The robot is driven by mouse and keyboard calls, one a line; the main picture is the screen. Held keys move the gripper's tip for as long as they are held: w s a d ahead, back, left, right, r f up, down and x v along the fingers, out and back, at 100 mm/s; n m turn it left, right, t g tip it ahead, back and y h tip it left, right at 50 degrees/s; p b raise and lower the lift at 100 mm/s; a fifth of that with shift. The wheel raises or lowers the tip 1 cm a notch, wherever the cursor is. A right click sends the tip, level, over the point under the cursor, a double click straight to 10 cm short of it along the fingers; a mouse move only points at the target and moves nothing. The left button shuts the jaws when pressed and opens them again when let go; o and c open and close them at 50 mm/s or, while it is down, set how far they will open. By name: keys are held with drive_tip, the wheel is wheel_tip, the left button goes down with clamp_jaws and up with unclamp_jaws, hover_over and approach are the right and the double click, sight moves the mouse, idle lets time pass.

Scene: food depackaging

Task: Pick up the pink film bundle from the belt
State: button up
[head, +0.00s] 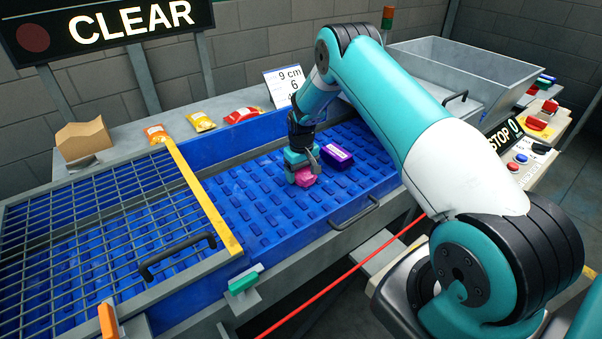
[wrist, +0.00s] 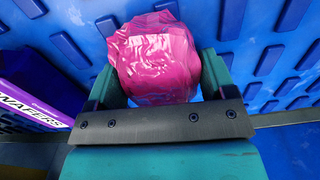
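The pink film bundle (head: 305,178) is a crumpled, shiny pink lump, low over the blue belt (head: 262,222). My gripper (head: 302,165) reaches down over it from above. In the wrist view the bundle (wrist: 158,62) fills the space between the two fingers of my gripper (wrist: 160,75), one on its left and one on its right. The fingers look pressed against its sides. I cannot tell whether its underside touches the belt.
A purple wafers box (head: 337,155) lies on the belt just right of my gripper; it also shows at the left of the wrist view (wrist: 30,100). A metal grid (head: 110,225) with a yellow edge stands left. Snack packets (head: 201,121) lie on the back ledge.

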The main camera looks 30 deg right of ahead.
drive_tip(key=c, duration=0.4)
drive_tip(key=shift+r, duration=0.1)
